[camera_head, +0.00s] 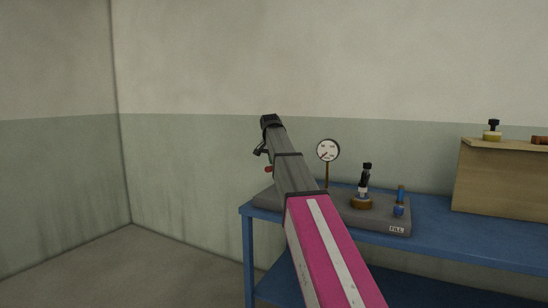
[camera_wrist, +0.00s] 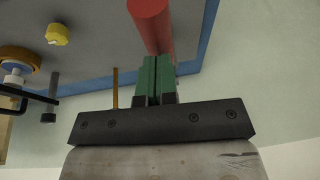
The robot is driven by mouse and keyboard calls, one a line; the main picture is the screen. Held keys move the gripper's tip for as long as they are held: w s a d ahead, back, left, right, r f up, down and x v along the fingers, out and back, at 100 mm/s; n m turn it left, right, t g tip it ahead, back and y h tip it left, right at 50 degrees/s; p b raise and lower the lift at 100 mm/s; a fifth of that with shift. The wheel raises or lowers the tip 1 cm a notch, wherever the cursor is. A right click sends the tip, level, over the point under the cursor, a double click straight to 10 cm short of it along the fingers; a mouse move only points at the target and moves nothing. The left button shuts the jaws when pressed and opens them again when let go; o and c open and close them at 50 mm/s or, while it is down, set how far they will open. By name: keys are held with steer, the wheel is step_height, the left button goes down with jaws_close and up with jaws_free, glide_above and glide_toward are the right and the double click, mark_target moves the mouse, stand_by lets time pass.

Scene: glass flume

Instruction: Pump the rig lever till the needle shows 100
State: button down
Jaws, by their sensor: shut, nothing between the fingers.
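The grey rig base (camera_head: 380,221) stands on the blue bench. Its round white gauge (camera_head: 328,150) is on a thin brass post. The needle points to the lower left, but the numbers are too small to read. The red lever grip (camera_head: 269,169) shows just left of my arm, and the rest of the lever is hidden behind the arm. In the wrist view the red lever grip (camera_wrist: 152,18) is right at the tips of my gripper (camera_wrist: 154,78). Its green fingers are closed together with nothing between them. I cannot tell whether they touch the grip.
The blue bench (camera_head: 470,246) runs right. On the rig stand a black-topped fitting on a brass disc (camera_head: 362,202) and a blue fitting (camera_head: 399,206). A wooden box (camera_head: 500,180) with small fittings on top stands at the right. The floor (camera_head: 150,265) left of the bench is clear.

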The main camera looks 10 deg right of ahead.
steer(key=f+t, duration=0.1)
steer(key=s+f+t+h, duration=0.1)
steer(key=f, duration=0.1)
steer(key=a+f, duration=0.1)
steer(key=f, duration=0.1)
steer(key=shift+s+f+t+h, duration=0.2)
steer(key=shift+f+t+h, duration=0.05)
steer(key=shift+t+h, duration=0.15)
steer(key=shift+w+d+f, duration=0.1)
steer(key=shift+w+f, duration=0.05)
steer(key=shift+f, duration=1.05)
steer(key=r, duration=0.2)
steer(key=s+r, duration=0.1)
steer(key=r, duration=0.1)
steer(key=shift+s+d+r, duration=0.1)
steer(key=shift+r, duration=0.1)
steer(key=v, duration=1)
steer(key=shift+s+a+f, duration=0.3)
steer(key=shift+a+f, duration=0.05)
steer(key=shift+d, duration=0.1)
